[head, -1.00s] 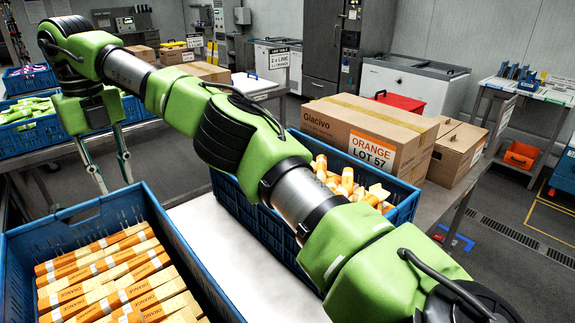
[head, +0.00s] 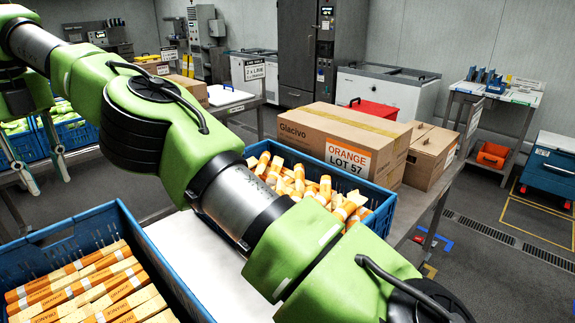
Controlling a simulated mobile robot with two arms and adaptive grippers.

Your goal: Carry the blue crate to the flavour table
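Several blue crates show, and I cannot tell which one is the task's. One blue crate (head: 180,268) at the lower left holds rows of orange-and-cream boxes. Another blue crate (head: 375,222) stands behind my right arm, filled with loose orange-and-cream pieces; my arm hides part of it. My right gripper (head: 50,186) is at the far left, its two fingers apart, pointing down and empty. It is in front of blue crates with green packs (head: 70,137), apparently not touching them. My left gripper is out of view. Which table is the flavour table is unclear.
Cardboard boxes, one marked Orange Lot 57 (head: 348,158), stand on the bench beside the crate. A signed table (head: 225,97) stands at the back. A workbench (head: 500,93) and a blue chest (head: 552,165) stand at the right. Open floor (head: 490,245) lies at the right.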

